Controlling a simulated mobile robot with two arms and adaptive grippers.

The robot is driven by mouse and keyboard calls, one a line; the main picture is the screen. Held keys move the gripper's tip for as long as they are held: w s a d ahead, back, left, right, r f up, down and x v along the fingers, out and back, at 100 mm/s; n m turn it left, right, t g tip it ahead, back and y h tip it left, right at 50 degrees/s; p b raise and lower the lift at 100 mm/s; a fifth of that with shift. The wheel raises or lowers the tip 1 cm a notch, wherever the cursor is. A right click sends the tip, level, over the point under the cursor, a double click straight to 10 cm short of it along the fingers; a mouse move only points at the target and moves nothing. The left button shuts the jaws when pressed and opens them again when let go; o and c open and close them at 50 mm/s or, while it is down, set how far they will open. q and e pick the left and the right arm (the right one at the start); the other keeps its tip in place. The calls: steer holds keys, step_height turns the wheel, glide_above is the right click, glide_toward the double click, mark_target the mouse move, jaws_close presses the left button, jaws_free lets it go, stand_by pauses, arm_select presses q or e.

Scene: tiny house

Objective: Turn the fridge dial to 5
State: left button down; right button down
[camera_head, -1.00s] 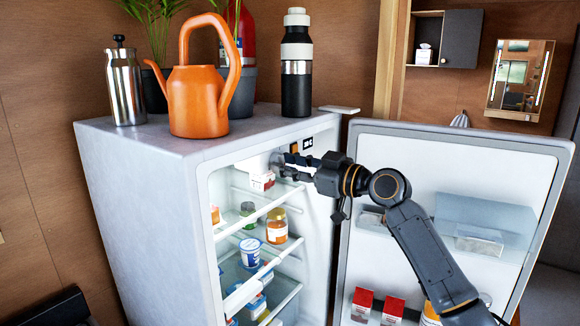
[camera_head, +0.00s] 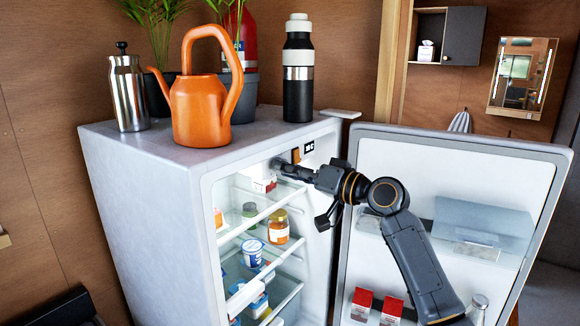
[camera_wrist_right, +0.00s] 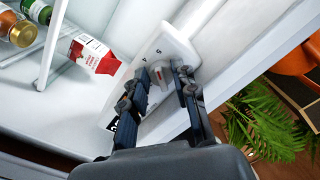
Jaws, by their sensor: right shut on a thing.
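The fridge (camera_head: 140,190) stands open. Its white dial housing (camera_wrist_right: 178,42) is on the inner wall near the top front, with the numbers 4 and 5 readable in the wrist view. The small grey dial (camera_wrist_right: 157,88) sits between my right gripper's fingers. My right gripper (camera_head: 281,167) reaches in under the fridge's top edge. In the wrist view the right gripper (camera_wrist_right: 163,73) is shut on the dial, its dark fingers on either side. The fingers hide part of the dial and other numbers, so I cannot tell its setting. My left gripper is not in view.
Shelves hold a red-and-white carton (camera_wrist_right: 94,54), jars and tubs close to the gripper. An orange watering can (camera_head: 200,110), a steel press (camera_head: 128,95) and a bottle (camera_head: 298,75) stand on top.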

steer(key=shift+r+m+p, duration=0.1)
steer(key=shift+m+p, duration=0.25)
steer(key=shift+m, duration=0.45)
steer(key=c, duration=1.1)
jaws_free()
steer(key=shift+o, duration=0.2)
steer(key=v, duration=1.2)
